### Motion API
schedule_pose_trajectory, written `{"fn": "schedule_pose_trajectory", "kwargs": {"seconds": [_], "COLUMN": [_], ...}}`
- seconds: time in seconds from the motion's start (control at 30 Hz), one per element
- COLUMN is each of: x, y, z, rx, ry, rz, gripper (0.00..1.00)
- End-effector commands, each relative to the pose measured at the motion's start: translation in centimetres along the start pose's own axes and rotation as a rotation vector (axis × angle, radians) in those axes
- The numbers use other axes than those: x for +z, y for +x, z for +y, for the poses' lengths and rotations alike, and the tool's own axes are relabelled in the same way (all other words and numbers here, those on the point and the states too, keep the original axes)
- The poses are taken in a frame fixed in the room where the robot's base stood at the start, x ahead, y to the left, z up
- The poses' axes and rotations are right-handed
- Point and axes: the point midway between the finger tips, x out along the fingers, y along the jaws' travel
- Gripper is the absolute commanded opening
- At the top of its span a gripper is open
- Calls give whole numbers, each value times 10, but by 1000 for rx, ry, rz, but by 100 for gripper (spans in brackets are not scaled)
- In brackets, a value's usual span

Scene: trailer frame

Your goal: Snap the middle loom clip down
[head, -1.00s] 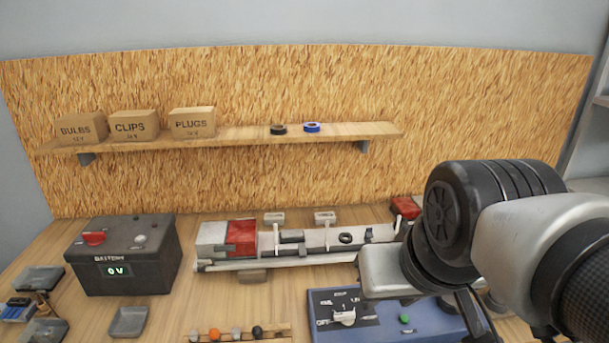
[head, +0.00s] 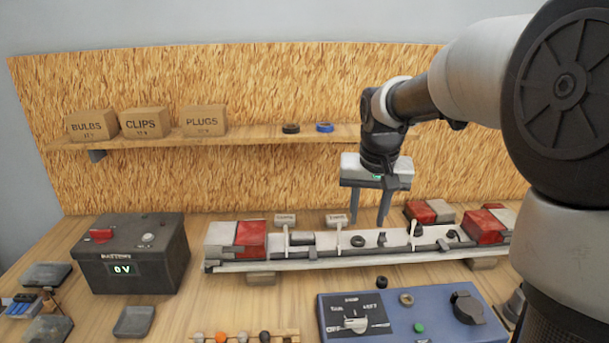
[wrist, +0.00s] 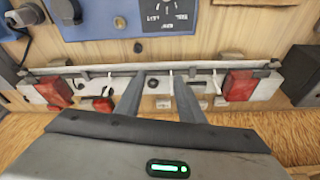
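The white trailer beam (head: 330,260) lies across the bench with a dark loom (head: 320,254) along its front. The middle loom clip (head: 338,238) is a thin white tab standing upright at the loom. Similar tabs stand upright to its left (head: 285,240) and right (head: 412,235). My gripper (head: 368,220) is open and empty, its fingers pointing down above the beam, just right of the middle clip in the head view. In the wrist view the middle clip (wrist: 171,82) appears between the fingers (wrist: 160,80), nearer the right one. Whether the fingers touch anything cannot be told.
Red lamps (head: 251,238) (head: 487,227) sit at the beam's ends. A battery box (head: 130,255) reading 0 V stands left. A blue switch panel (head: 450,310) lies in front. The shelf (head: 250,135) with boxes and tape rolls hangs behind, near my arm.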

Motion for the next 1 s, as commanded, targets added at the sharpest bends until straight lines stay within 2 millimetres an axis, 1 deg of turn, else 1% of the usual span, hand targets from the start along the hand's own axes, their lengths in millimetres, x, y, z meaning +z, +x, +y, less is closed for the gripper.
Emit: {"fn": "schedule_pose_trajectory", "kwargs": {"seconds": [0.03, 0.1, 0.2, 0.3, 0.4, 0.47, 0.57, 0.67, 1.0], "x": [-25, -53, -84, -102, -109, -110, -111, -112, -119], "y": [13, 25, 35, 39, 42, 46, 59, 78, 152], "z": [15, 31, 52, 66, 72, 72, 71, 69, 63], "rx": [-9, -21, -42, -53, -57, -58, -58, -60, -60], "ry": [-39, -102, -159, -189, -200, -203, -204, -204, -202], "rz": [4, 27, 64, 93, 107, 107, 105, 103, 104], "gripper": [35, 35, 35, 35, 35, 35, 35, 35, 35]}}
